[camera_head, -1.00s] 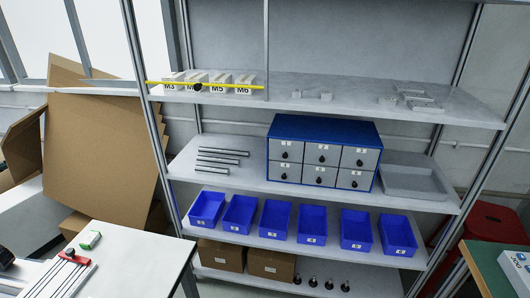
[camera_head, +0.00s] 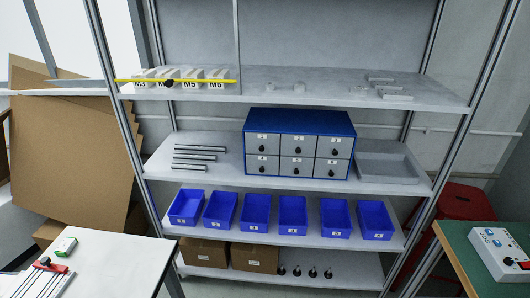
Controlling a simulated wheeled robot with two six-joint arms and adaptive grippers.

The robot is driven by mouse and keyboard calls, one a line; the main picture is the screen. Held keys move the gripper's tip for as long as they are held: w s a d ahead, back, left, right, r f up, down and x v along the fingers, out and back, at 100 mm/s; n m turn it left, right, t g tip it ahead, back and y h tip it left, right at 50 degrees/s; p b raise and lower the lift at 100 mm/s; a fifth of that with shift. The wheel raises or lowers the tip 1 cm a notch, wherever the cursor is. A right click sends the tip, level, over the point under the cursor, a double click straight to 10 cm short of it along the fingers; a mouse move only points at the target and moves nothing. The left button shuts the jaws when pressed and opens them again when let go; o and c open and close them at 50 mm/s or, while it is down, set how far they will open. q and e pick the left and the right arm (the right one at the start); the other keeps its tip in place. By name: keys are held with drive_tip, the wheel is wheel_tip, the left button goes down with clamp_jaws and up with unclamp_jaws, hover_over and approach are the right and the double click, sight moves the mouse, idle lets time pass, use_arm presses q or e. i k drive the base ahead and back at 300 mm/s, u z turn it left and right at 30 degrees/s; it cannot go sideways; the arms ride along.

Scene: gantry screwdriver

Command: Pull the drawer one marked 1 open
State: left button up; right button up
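A blue cabinet (camera_head: 310,120) with two rows of grey drawers stands on the middle shelf of the rack. Each drawer has a small label and a dark knob. The top left drawer (camera_head: 255,146) looks shut and flush with its neighbours. The labels are too small to read surely, so I cannot confirm which drawer is marked 1. All the drawers look shut. Neither of my grippers is in view.
Blue bins (camera_head: 255,212) line the shelf below. Metal rods (camera_head: 195,155) lie left of the cabinet, and a grey tray (camera_head: 388,168) sits right of it. A white table (camera_head: 115,265) is at the lower left. A green-topped table (camera_head: 465,255) with a control box (camera_head: 500,252) is at the lower right.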

sight(268, 144)
drive_tip(key=u, duration=0.1)
drive_tip(key=k, duration=0.35)
drive_tip(key=z, duration=0.8)
drive_tip(key=i, duration=1.15)
drive_tip(key=z, duration=0.1)
